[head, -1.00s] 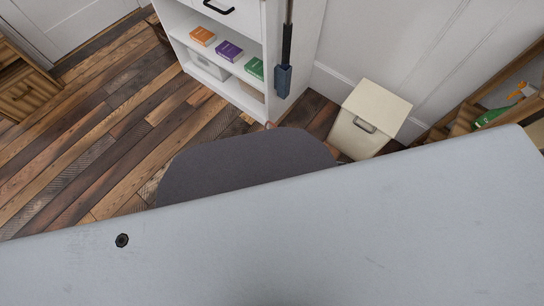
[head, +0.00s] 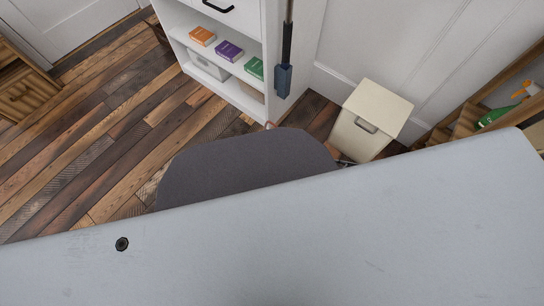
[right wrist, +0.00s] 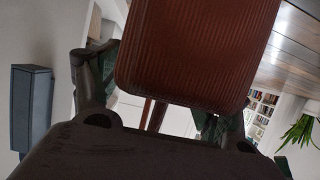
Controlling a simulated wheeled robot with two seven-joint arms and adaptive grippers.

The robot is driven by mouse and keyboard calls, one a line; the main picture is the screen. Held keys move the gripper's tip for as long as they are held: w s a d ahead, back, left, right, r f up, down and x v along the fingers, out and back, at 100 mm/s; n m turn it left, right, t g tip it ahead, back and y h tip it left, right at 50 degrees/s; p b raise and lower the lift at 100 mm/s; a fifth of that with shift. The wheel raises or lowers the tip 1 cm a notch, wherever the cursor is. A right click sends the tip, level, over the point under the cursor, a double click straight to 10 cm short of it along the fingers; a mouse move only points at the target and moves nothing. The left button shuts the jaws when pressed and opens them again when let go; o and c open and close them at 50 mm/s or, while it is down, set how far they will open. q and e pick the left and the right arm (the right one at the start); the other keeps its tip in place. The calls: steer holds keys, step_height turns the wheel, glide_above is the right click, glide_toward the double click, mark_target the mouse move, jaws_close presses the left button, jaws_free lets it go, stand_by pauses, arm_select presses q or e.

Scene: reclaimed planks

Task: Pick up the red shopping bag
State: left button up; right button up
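No red shopping bag shows clearly as such. In the right wrist view a reddish-brown ribbed panel (right wrist: 200,50) with rounded corners fills the upper middle, with two thin dark brown posts or straps below it. I cannot tell whether it is the bag. My right gripper (right wrist: 155,95) is in this view, with dark green finger parts on both sides of the panel. The panel hides its fingertips, so a grip cannot be made out. In the head view neither gripper shows clearly.
In the head view a white shelf unit (head: 225,97) holds books. A cream lidded bin (head: 366,125) stands by the wall. A dark grey rounded shape (head: 240,170) lies beyond the pale grey surface (head: 300,240) in front. Plank floor is clear at left.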

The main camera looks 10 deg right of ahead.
mark_target(275, 147)
steer(key=c, duration=1)
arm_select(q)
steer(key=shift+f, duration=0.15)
arm_select(e)
steer(key=c, duration=0.5)
steer(key=shift+o, duration=0.2)
steer(key=shift+r, duration=0.15)
